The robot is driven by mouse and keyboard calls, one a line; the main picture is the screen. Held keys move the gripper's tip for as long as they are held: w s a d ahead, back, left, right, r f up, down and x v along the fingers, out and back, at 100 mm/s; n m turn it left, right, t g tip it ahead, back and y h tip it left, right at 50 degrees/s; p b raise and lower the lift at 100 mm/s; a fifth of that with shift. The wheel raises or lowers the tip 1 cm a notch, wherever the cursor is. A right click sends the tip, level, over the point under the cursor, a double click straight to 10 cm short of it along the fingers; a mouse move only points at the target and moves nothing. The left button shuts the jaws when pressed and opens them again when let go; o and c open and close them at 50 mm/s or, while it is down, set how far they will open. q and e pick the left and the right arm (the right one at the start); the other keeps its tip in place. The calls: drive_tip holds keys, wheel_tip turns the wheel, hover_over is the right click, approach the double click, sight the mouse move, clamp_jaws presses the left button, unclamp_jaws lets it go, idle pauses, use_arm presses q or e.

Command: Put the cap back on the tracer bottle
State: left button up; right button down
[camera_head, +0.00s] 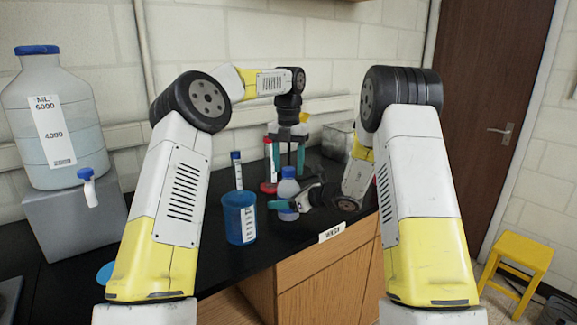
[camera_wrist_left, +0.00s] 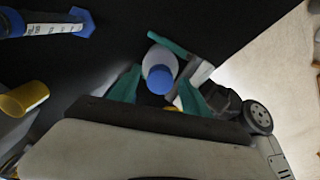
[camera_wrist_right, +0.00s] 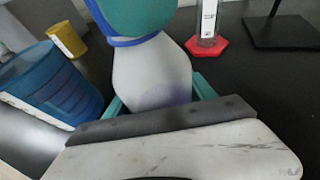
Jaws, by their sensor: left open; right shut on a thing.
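The tracer bottle (camera_head: 288,190) is pale and stands upright on the black bench, with the blue cap (camera_head: 288,172) on its top. In the left wrist view the cap (camera_wrist_left: 159,79) sits over the bottle's pale shoulder. My left gripper (camera_head: 289,158) points down from above, open, with its teal fingers apart on either side of the cap (camera_wrist_left: 160,98). In the right wrist view a teal finger hides most of the cap, and a blue rim shows above the bottle (camera_wrist_right: 150,75). My right gripper (camera_head: 284,206) is shut on the bottle's body from the side.
A blue beaker (camera_head: 240,218) stands left of the bottle. A blue-topped cylinder (camera_head: 237,170) and a red-based cylinder (camera_head: 268,165) stand behind it. A yellow cup (camera_wrist_right: 66,39) shows in the right wrist view. A large carboy (camera_head: 55,120) stands far left. The bench's front edge is close.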

use_arm(q)
drive_tip(key=shift+r, duration=2.15)
drive_tip(key=shift+c, duration=0.4)
